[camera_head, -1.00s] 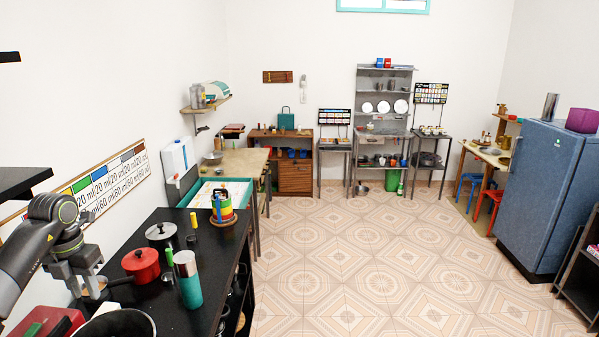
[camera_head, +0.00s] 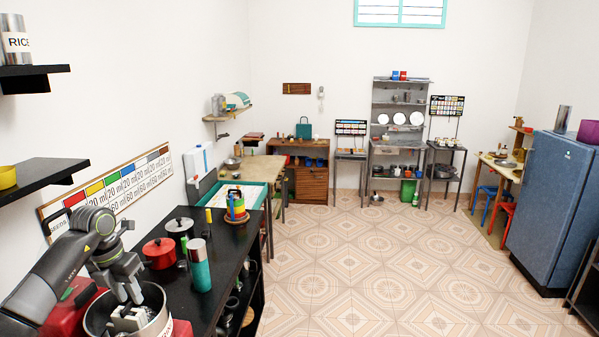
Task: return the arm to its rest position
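My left arm comes in from the left in the head view. Its gripper (camera_head: 127,292) points down over a large metal pot (camera_head: 95,318) at the bottom left. The fingers look apart, and I see nothing held between them. A pale, blocky shape shows in the pot below the fingers; I cannot tell what it is. The pot hides part of the red thing beneath and beside it. My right gripper is not in view.
Black wall shelves (camera_head: 45,174) jut out above the arm. The tiled floor (camera_head: 360,260) to the right is clear.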

